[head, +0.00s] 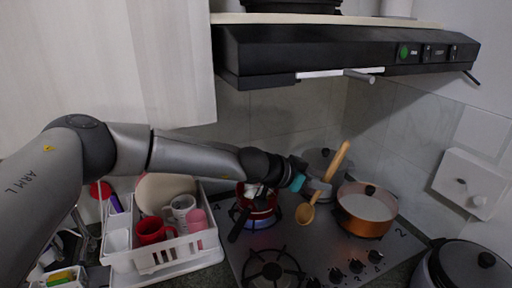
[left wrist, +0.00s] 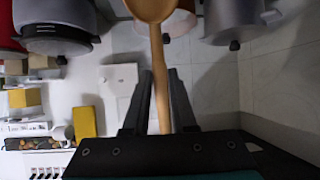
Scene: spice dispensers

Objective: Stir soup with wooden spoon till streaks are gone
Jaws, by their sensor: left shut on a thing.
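The wooden spoon (head: 336,163) is held by my left gripper (head: 317,187), with its handle slanting up to the right and its bowl hanging down at the lower left. In the left wrist view the spoon's handle (left wrist: 161,108) runs between the two fingers, and its bowl is at the top edge. The spoon's bowl appears left of the copper pot (head: 365,226) in the head view, not inside it. The copper pot has a dark knob and a pale round top. A small red pot (head: 258,213) is partly hidden behind my arm. I see no soup or streaks clearly. My right gripper is out of view.
A grey lidded pot (head: 326,157) stands behind the spoon. An empty burner (head: 274,271) is at the front of the hob. A white dish rack (head: 186,250) with cups is at left. A dark range hood (head: 290,60) hangs above. Another lidded pot (head: 468,267) is at lower right.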

